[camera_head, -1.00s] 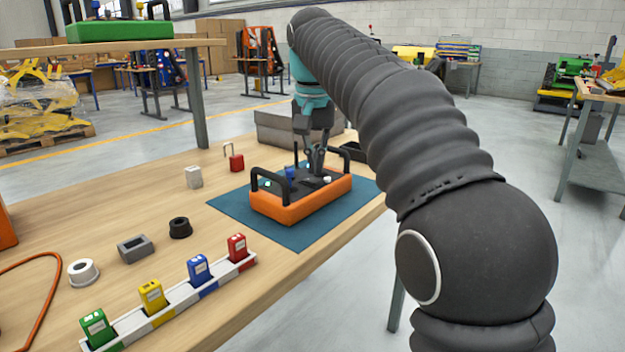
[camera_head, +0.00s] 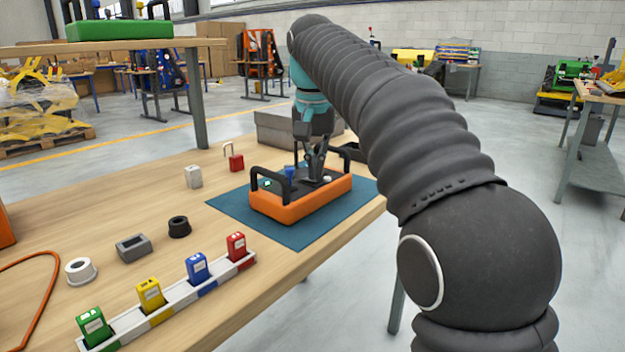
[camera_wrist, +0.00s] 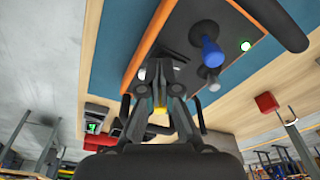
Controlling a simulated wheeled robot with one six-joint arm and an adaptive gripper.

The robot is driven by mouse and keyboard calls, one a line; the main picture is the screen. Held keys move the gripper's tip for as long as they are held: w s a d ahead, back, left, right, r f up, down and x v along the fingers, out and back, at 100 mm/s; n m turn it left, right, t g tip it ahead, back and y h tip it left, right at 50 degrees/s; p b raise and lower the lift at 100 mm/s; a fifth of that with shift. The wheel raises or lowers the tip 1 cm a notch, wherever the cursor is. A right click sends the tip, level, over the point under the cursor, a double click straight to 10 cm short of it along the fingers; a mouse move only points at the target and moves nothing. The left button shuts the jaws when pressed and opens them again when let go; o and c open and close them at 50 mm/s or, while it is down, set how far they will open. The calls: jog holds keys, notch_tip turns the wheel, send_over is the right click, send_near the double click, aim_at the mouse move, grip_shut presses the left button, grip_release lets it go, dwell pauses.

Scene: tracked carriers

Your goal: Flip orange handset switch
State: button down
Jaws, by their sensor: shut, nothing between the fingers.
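The orange handset (camera_head: 290,213) lies on a blue mat, with a black handle at each end and a dark top panel. My gripper (camera_head: 315,172) is shut and empty, pointing down at the right part of this panel. In the wrist view my fingertips (camera_wrist: 163,66) are close together over the panel (camera_wrist: 183,38). A blue stick (camera_wrist: 208,46) and a grey knob (camera_wrist: 212,76) stand beside them, with a lit green button (camera_wrist: 245,46) farther off. The fingers hide part of the panel, so I cannot tell the switch's position or whether they touch it.
The blue mat (camera_head: 232,206) lies on a wooden table (camera_head: 150,215). A red padlock (camera_head: 236,162) and a white block (camera_head: 193,177) stand left of the handset. A rack with coloured blocks (camera_head: 175,312) runs along the front edge. Grey boxes (camera_head: 275,132) stand behind.

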jog(key=shift+f, duration=0.35)
notch_tip(320, 180, up, 5)
jog(key=p, duration=0.4)
jog(key=shift+f, duration=0.15)
jog(key=shift+r, duration=1.15)
